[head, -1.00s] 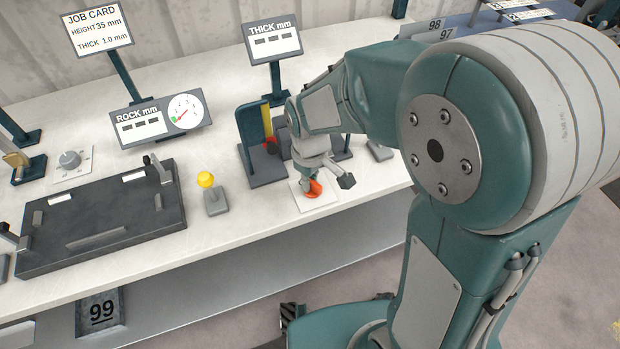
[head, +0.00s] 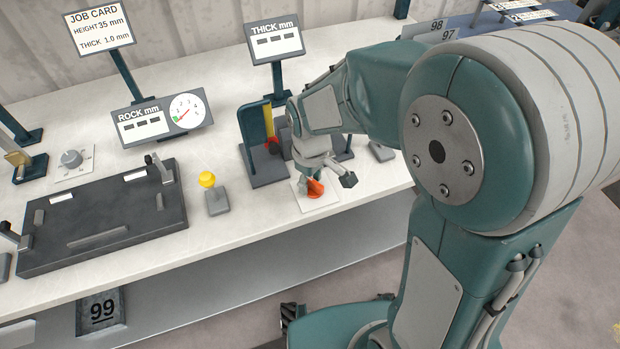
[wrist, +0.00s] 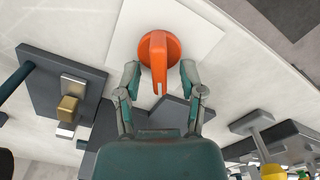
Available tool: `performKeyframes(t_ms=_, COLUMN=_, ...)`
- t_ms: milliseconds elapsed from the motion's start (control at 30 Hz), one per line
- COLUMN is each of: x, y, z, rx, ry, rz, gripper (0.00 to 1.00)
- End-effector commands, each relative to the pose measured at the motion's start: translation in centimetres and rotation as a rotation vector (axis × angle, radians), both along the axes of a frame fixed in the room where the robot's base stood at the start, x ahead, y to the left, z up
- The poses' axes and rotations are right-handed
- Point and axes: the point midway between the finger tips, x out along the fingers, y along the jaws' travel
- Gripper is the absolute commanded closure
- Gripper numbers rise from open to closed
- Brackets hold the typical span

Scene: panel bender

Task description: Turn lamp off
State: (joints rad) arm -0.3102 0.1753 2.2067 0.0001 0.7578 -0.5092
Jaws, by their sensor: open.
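An orange rotary knob (head: 315,188) with a bar handle sits on a white square plate (head: 328,200) near the bench's front edge. In the wrist view the knob (wrist: 158,48) is seen from above, its handle pointing toward my gripper. My gripper (wrist: 159,80) is open, one finger on each side of the handle's end, with gaps visible. In the head view my gripper (head: 318,180) is over the knob and partly hides it. A yellow lamp (head: 207,179) on a small grey base stands left of the knob. It looks bright yellow.
A dark stand with a yellow upright (head: 269,124) is just behind the knob. A dark fixture tray (head: 100,238) and a grey dial (head: 70,159) are at left. Display panels (head: 160,117) stand at the back. Bare bench lies between lamp and tray.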

Motion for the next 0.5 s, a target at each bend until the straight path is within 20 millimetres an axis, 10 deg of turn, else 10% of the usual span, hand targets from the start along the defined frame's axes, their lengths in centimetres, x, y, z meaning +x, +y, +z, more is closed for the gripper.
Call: performKeyframes(t_ms=500, x=0.2, y=0.1, z=7.5, rx=0.002, ry=-0.004, rz=0.000, gripper=0.49)
